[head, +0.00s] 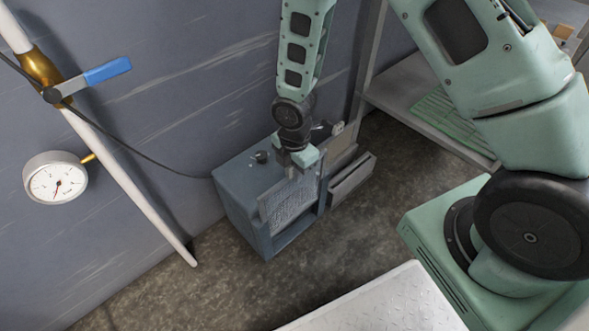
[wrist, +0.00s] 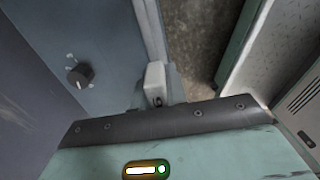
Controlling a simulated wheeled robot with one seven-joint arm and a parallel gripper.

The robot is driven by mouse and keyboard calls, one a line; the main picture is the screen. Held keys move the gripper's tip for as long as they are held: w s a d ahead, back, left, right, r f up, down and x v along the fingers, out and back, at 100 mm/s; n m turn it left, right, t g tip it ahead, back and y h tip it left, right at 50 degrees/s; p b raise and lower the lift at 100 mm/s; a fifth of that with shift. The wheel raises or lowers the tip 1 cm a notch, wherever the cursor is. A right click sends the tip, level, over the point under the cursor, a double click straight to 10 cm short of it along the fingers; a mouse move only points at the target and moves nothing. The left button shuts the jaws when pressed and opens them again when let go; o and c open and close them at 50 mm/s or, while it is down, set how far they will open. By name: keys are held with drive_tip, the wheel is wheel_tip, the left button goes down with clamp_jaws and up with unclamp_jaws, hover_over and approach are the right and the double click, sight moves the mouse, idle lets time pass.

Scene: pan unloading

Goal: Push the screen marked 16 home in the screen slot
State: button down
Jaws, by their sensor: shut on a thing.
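A blue-grey box unit (head: 237,190) stands on the floor against the wall. A pale mesh screen (head: 290,206) in a grey frame sits at its open front and looks slightly tilted. My gripper (head: 298,168) comes down from above and is shut on the screen's upper edge. In the wrist view a pale finger of my gripper (wrist: 156,88) lies beside the unit's top (wrist: 105,40); the held edge is hidden there. No number 16 can be read. How deep the screen sits in its slot cannot be told.
A grey flap or panel (head: 351,180) stands out at the unit's right. A dark knob (wrist: 79,75) is on its top. A shelf (head: 420,95) stands behind right. A pipe with a blue-handled valve (head: 107,71) and a gauge (head: 55,179) are left.

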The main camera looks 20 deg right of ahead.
sight(294, 191)
drive_tip(key=shift+f+b, duration=2.75)
drive_tip(key=shift+f, duration=1.7)
idle(2.3)
drive_tip(key=shift+r+p, duration=0.2)
drive_tip(key=shift+p, duration=0.2)
drive_tip(key=shift+f, duration=0.15)
idle(0.7)
